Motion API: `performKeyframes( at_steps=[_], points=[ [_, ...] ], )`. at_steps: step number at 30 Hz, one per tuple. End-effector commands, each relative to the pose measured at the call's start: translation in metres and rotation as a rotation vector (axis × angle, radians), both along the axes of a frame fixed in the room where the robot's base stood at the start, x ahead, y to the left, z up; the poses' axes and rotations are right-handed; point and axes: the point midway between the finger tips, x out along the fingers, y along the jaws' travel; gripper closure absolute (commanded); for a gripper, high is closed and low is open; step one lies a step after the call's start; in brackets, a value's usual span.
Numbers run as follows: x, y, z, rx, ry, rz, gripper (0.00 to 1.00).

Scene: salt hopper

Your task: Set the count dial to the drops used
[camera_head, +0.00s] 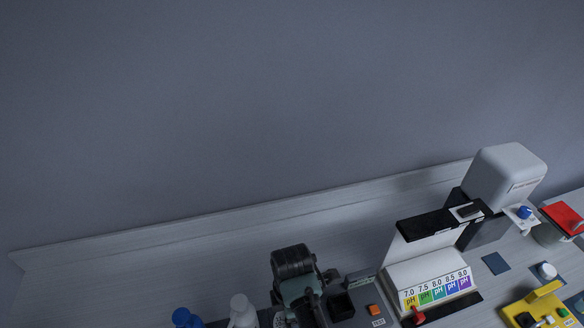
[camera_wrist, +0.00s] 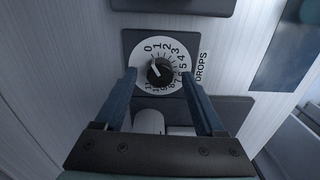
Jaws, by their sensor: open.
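The count dial (camera_wrist: 141,73) is a white disc numbered from 0 to 11, with a black knob (camera_wrist: 161,72) at its middle and a "DROPS" label (camera_wrist: 201,67) on its right. The white mark on the knob points up and left, close to the 0. My gripper (camera_wrist: 158,74) is open, with one blue finger on each side of the dial. The knob lies between the fingertips in the picture; I see no contact. In the head view my arm hides most of the dial's area.
In the head view a pH colour chart (camera_head: 437,288) stands right of my arm, beside an orange button (camera_head: 373,309). A blue-capped bottle (camera_head: 187,318) and a white bottle (camera_head: 242,310) stand left. A grey dispenser (camera_head: 505,178) and yellow device (camera_head: 540,305) are at right.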

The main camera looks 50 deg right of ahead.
Motion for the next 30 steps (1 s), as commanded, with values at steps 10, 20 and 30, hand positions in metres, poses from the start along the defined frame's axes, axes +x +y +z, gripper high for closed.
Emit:
performKeyframes(
  at_steps=[10, 20, 30],
  points=[
    [-0.0001, 0.0001, -0.004, -0.001, -0.001, -0.001, 0.3],
    [-0.0001, 0.0001, -0.0037, 0.0, 0.0, -0.001, 0.89],
    [-0.0001, 0.0002, -0.003, 0.0, 0.0, -0.014, 1.0]
  ],
)
